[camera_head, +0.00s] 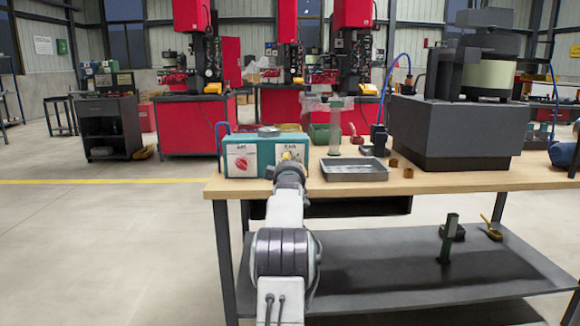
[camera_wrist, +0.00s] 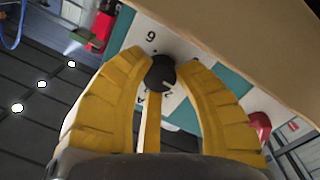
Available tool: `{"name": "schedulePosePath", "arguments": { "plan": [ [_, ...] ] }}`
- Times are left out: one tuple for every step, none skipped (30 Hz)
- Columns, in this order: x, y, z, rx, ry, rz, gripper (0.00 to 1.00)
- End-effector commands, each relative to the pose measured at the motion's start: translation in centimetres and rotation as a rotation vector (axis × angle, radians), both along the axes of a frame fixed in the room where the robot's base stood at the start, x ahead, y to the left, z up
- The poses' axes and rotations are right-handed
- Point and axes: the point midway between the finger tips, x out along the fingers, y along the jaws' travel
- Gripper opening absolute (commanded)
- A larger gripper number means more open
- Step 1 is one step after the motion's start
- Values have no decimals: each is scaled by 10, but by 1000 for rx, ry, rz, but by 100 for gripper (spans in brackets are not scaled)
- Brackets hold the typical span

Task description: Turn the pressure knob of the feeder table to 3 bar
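The pressure knob (camera_wrist: 160,73) is small and black and sits on a white dial panel of the teal box (camera_head: 265,153), on the left of the workbench. A 6 shows above it in the wrist view; a white mark is on the knob's lower right, near a partly covered digit. My gripper (camera_wrist: 163,70) has yellow fingers on both sides of the knob and one below it, apparently touching it. In the head view my gripper (camera_head: 290,158) is at the box's right panel, and my wrist hides the knob. Part of the dial scale is covered by the fingers.
A red knob (camera_head: 241,163) is on the box's left panel and shows beside my right-hand finger in the wrist view (camera_wrist: 260,128). A grey metal tray (camera_head: 353,170) stands right of the box. The dark bowl feeder (camera_head: 450,130) stands farther right. Floor left of the bench is free.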

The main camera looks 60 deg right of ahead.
Motion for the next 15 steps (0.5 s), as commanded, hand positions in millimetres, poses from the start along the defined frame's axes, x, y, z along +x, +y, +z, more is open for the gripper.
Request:
{"name": "schedulePosePath", "arguments": {
  "plan": [
    [0, 0, 0, -1, 0, 1, 20],
    [0, 0, 0, -1, 0, 1, 18],
    [0, 0, 0, -1, 0, 1, 14],
    [0, 0, 0, -1, 0, 1, 12],
    [1, 0, 0, -1, 0, 1, 9],
    [1, 0, 0, -1, 0, 1, 5],
    [1, 0, 0, -1, 0, 1, 3],
    [1, 0, 0, -1, 0, 1, 0],
    [1, 0, 0, -1, 0, 1, 0],
    [1, 0, 1, -1, -1, 1, 0],
    [1, 1, 1, -1, -2, 1, 0],
    [1, 1, 1, 0, -3, 1, 0],
    [1, 0, 1, 1, -5, 1, 0],
    [1, 1, 1, 4, -9, 1, 0],
    [1, 1, 1, 8, -15, 2, 0]
  ]
}}
